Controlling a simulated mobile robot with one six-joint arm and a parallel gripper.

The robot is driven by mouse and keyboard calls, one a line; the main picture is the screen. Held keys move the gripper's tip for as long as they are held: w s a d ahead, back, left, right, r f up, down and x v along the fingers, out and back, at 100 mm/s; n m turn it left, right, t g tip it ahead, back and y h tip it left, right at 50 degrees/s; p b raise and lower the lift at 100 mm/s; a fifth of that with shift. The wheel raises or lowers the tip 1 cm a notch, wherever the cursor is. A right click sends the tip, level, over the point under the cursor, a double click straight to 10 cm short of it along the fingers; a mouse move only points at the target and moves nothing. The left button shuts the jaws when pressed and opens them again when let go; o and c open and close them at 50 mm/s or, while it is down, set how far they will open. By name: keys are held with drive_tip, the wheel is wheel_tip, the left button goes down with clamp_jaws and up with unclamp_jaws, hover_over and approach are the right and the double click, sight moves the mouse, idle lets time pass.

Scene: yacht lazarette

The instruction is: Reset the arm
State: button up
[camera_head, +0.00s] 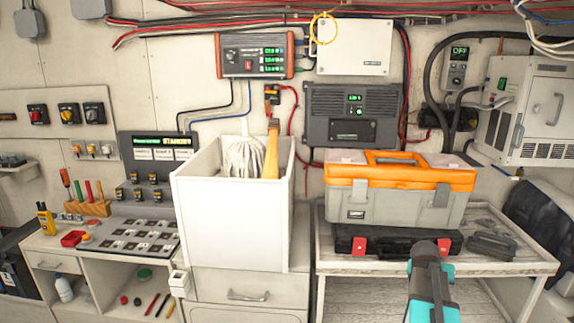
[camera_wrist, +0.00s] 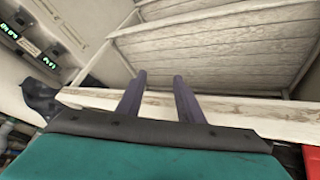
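My gripper (camera_wrist: 160,78) shows in the wrist view with its two dark fingers apart and nothing between them. Pale wooden boards and a white wooden edge lie beyond the fingertips. In the head view, a teal and dark grey part of my arm (camera_head: 430,285) rises from the lower right, in front of the wooden bench (camera_head: 490,262). I cannot make out the fingers in the head view.
An orange and grey toolbox (camera_head: 400,205) stands on a flat black case (camera_head: 350,242) on the bench, close behind my arm. A dark tool (camera_head: 493,247) lies to its right. A white bin (camera_head: 230,225) holding a mop head (camera_head: 243,158) stands left, near a control panel (camera_head: 135,235).

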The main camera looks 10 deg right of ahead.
drive_tip(key=s+a+f+n+g+y, duration=0.2)
drive_tip(key=s+a+f, duration=0.2)
drive_tip(key=a+f, duration=0.85)
drive_tip(key=s+a+f+n+g+y, duration=0.1)
drive_tip(key=s+a+f+n+y, duration=0.15)
drive_tip(key=a+f, duration=1.05)
drive_tip(key=s+a+f+n+g, duration=0.1)
drive_tip(key=s+a+f+g, duration=0.1)
drive_tip(key=s+a+f, duration=0.3)
drive_tip(key=s+a+f+n+g+y, duration=0.1)
drive_tip(key=s+a+f, duration=0.4)
drive_tip(key=s, duration=0.7)
drive_tip(key=s+a+f+n+g+y, duration=0.1)
drive_tip(key=s+a+f+n+g, duration=0.1)
drive_tip(key=s+a+f, duration=0.3)
drive_tip(key=s+a+g, duration=0.1)
drive_tip(key=s+a, duration=0.3)
drive_tip(key=shift+f, duration=0.35)
drive_tip(key=shift+s, duration=0.1)
